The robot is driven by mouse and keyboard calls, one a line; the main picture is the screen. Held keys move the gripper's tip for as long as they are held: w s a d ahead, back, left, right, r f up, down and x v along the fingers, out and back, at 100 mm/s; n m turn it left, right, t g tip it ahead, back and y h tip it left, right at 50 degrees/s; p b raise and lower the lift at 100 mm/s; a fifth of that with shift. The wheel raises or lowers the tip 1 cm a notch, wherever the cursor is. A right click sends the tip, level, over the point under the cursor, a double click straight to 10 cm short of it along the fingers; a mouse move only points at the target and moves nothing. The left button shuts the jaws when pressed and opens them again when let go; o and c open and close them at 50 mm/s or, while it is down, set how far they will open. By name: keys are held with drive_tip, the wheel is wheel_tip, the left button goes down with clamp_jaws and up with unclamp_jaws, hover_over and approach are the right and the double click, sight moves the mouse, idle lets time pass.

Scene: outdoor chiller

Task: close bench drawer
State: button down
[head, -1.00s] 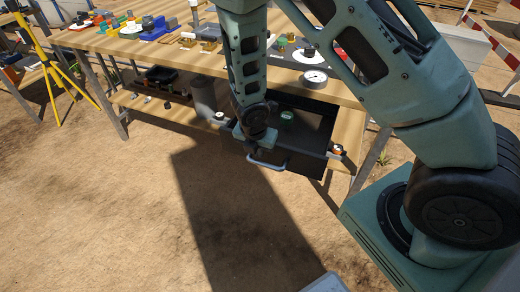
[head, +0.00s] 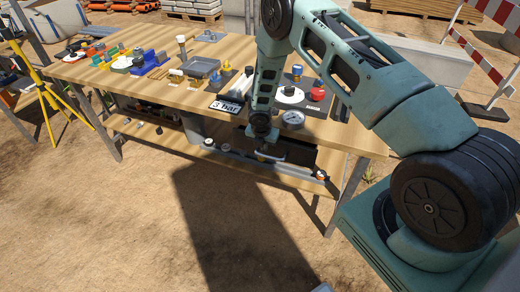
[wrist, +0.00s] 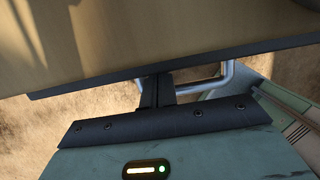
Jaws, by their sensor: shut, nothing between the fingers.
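The bench drawer (head: 301,154) is dark and sits under the front edge of the wooden bench (head: 205,103). Its front is close to that edge in the head view, and I see no open interior. Its pale bar handle (head: 271,158) is partly behind my gripper (head: 261,149). In the wrist view, my gripper (wrist: 156,88) is shut and empty, with its fingers pointing at the drawer's dark front edge (wrist: 100,80). The metal handle (wrist: 226,80) runs beside the fingers; whether they touch it or the front, I cannot tell.
The bench top carries a gauge (head: 292,118), a "3 bar" sign (head: 226,106), a grey tray (head: 201,67) and several small parts. A lower shelf (head: 165,142) holds more items. A yellow tripod (head: 45,85) stands left. Sandy ground in front is clear.

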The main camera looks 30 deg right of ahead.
drive_tip(key=shift+w+d, duration=0.6)
drive_tip(key=shift+d, duration=0.2)
drive_tip(key=shift+w+r, duration=0.1)
